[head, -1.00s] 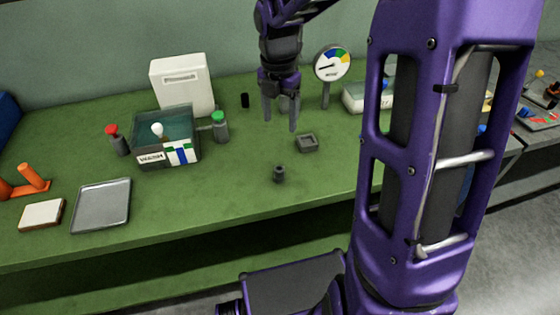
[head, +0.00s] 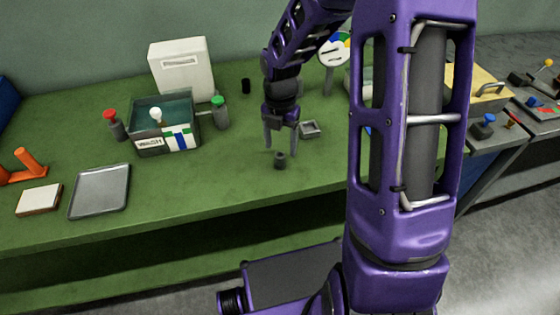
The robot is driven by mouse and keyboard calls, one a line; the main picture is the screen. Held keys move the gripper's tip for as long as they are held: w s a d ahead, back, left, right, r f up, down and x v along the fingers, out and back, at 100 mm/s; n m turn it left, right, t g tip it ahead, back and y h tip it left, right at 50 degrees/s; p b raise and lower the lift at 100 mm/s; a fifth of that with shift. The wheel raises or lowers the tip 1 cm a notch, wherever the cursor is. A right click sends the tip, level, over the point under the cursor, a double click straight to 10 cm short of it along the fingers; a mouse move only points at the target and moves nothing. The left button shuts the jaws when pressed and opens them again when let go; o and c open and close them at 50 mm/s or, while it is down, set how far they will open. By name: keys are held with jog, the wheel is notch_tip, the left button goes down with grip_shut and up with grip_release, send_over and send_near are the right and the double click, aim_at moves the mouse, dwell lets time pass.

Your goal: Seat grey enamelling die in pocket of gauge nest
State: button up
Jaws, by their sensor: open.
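The grey enamelling die (head: 280,161), a small dark cylinder, stands upright on the green bench near its front edge. The gauge nest (head: 310,129), a small square grey block with a recess in its top, sits behind it and to the right; its pocket looks empty. My gripper (head: 281,150) points down with its fingers spread, one to each side of the die's line, the tips just above or behind it. I cannot tell whether the fingers touch the die. Nothing is held.
A wash tank (head: 165,125) stands at left, between a red-capped bottle (head: 114,126) and a green-capped bottle (head: 219,113). A dial gauge (head: 333,50) stands behind the nest. A metal tray (head: 100,190) lies front left. A black cylinder (head: 246,86) stands at the back. Bench around the die is clear.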

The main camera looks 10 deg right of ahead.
aim_at(280, 155)
notch_tip(280, 155, down, 5)
jog(key=shift+a+r+b, duration=0.1)
jog(key=shift+b, duration=0.2)
grip_shut()
